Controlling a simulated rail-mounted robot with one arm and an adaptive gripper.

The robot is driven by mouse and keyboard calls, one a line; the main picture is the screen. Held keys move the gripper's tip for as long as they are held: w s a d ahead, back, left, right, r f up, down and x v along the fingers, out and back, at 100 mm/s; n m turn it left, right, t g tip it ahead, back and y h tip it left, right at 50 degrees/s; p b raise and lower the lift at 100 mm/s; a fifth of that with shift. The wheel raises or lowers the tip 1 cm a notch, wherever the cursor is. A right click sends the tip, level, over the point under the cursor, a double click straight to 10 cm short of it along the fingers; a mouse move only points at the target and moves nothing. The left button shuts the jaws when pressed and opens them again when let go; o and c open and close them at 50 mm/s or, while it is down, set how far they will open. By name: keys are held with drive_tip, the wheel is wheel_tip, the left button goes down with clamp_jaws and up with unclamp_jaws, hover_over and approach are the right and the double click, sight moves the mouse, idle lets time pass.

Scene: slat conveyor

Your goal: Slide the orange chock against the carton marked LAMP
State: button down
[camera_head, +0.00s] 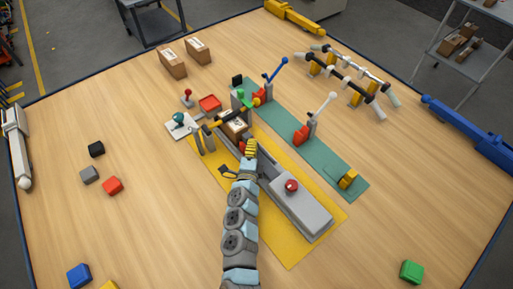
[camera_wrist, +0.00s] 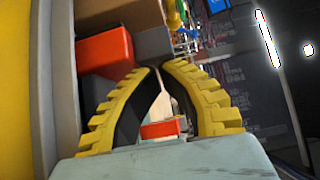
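A brown carton (camera_head: 232,127) stands on the grey slat conveyor under a yellow-and-black bar; it also shows at the top of the wrist view (camera_wrist: 122,12). I cannot read its marking. The orange-red chock (camera_wrist: 104,50) lies on the conveyor at the near end of the carton; in the head view only a little of it (camera_head: 242,144) shows. I cannot tell whether they touch. My gripper (camera_head: 250,146) is low over the conveyor beside the chock. Its yellow ribbed fingers (camera_wrist: 160,66) bow together at the tips, with nothing seen held between them.
The conveyor's grey end housing (camera_head: 305,210) carries a red button (camera_head: 291,186). A joystick box (camera_head: 180,124) stands left. Loose blocks lie on the open tabletop at left.

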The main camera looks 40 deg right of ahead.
drive_tip(key=shift+w+d+r, duration=0.1)
drive_tip(key=shift+w, duration=0.75)
